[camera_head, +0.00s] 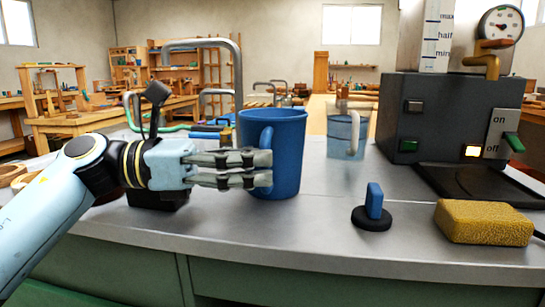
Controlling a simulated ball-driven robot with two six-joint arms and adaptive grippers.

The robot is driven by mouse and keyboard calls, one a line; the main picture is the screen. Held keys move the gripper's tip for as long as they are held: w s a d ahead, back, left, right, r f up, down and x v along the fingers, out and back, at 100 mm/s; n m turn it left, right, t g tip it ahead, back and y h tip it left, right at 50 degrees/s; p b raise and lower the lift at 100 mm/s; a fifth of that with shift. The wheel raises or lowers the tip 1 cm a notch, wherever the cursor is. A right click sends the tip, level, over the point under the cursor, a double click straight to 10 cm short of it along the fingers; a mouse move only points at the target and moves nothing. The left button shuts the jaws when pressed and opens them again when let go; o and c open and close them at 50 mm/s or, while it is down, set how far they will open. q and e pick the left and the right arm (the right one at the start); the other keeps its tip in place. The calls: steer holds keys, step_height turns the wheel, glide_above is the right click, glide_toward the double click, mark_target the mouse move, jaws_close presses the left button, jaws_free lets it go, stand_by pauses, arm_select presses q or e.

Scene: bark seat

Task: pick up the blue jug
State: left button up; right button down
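The blue jug (286,132) stands upright on the grey metal counter, left of the middle. Its handle (265,136) faces me, with its lower part hidden behind my fingers. My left gripper (266,169) reaches in from the left, its two fingers pointing right. Its fingertips overlap the handle and the jug's left side in the picture. A narrow gap shows between the fingers, and I see nothing clamped between them. Whether they touch the jug I cannot tell. My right gripper is not in view.
A clear blue-tinted jug (347,130) stands behind to the right. A dark machine (445,120) with a gauge and an on/off switch is at right. A blue-topped black knob (373,210) and a yellow sponge (484,221) lie nearer. A metal tap (203,44) rises behind the blue jug.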

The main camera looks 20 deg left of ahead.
arm_select(q)
steer(key=c, duration=0.7)
jaws_close()
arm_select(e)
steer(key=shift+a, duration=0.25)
arm_select(q)
steer(key=shift+r, duration=0.15)
